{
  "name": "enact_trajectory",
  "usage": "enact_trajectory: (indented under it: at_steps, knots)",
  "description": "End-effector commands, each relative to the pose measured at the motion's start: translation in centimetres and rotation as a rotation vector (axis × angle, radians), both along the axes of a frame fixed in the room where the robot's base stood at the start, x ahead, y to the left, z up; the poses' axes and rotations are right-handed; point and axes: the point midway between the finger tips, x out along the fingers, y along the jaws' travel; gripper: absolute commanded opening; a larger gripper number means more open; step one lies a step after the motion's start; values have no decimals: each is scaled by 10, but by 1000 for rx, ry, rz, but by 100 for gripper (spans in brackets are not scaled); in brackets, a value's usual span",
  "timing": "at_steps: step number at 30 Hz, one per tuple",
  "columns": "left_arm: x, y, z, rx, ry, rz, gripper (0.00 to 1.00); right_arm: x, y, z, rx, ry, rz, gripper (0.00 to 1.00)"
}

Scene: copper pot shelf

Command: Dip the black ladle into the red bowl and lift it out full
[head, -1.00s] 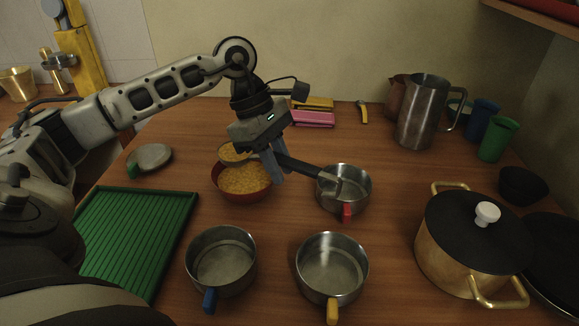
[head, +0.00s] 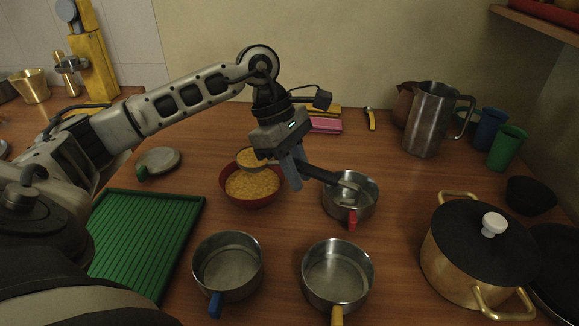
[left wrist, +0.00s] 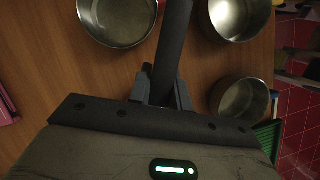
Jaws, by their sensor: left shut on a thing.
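My left gripper (head: 292,172) is shut on the handle of the black ladle (head: 322,174). The handle slants down to the right, its end overlapping the red-handled pot in the picture. The ladle's cup (head: 251,158) is left of the gripper, looks level and is full of yellow grains. It overlaps the far rim of the red bowl (head: 250,203) and seems to be above it; the exact gap cannot be told. The bowl also holds yellow grains. The left wrist view shows the handle (left wrist: 173,45) between the fingers; the cup is hidden there. My right gripper is not in view.
A red-handled pot (head: 366,208) stands right of the bowl. Blue-handled (head: 228,295) and yellow-handled (head: 338,290) pots stand in front. A green ribbed tray (head: 140,240) lies left, a lidded copper pot (head: 470,265) right. A metal pitcher (head: 424,120) stands behind.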

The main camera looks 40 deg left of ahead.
Motion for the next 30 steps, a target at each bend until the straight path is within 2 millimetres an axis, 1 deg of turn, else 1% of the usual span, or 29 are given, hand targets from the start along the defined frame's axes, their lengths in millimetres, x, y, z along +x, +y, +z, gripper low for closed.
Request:
enact_trajectory:
  at_steps: [1,4,9,13,15,20,24,26,30]
  knots:
    - [3,-4,3,-2,-1,-2,0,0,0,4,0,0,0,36]
    - [4,-5,0,1,0,0,0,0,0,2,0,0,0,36]
    - [-8,12,-4,4,2,5,0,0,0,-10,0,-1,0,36]
    - [-14,18,-1,2,-1,0,0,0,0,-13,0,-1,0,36]
    - [-12,16,1,-1,-1,-1,0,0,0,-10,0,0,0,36]
    - [-1,0,3,-3,0,-2,0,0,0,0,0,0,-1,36]
    - [4,-6,1,0,0,-1,0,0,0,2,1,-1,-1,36]
    - [2,-3,-1,2,0,1,0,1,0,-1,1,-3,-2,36]
    - [-8,12,-4,4,2,5,0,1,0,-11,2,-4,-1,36]
